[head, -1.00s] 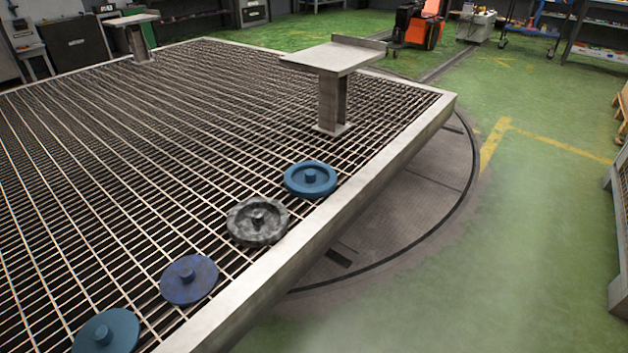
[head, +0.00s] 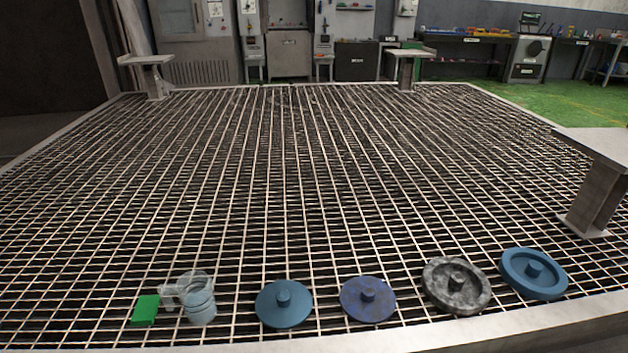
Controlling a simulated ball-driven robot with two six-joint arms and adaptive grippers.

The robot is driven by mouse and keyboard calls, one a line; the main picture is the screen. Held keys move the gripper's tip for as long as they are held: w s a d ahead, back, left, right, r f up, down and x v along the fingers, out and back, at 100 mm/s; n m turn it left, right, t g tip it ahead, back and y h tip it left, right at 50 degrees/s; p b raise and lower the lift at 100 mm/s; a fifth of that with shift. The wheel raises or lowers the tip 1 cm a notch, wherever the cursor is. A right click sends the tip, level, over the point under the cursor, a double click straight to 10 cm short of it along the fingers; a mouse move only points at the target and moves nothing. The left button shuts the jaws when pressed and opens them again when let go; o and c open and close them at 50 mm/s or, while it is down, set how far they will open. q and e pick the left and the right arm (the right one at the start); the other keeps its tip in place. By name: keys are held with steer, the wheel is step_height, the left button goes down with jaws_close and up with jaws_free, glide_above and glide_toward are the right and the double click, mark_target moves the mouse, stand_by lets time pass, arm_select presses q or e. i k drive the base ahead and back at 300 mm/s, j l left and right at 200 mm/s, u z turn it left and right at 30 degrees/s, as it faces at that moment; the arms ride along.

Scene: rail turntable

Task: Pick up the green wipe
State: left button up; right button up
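The green wipe (head: 145,310) is a small, bright green, flat block at the lower left of the head view. It lies on the metal grating near its front edge. A clear jug (head: 199,300) with a handle stands just to its right, the handle side toward the wipe. Neither of my grippers is in view.
The grating (head: 270,190) fills most of the view. To the right of the jug lie a teal disc (head: 284,304), a dark blue disc (head: 367,299), a grey mottled disc (head: 456,286) and a blue disc (head: 533,273). A steel pedestal (head: 597,185) stands at right.

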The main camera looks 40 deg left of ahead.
mark_target(145, 311)
steer(key=u, duration=2.6)
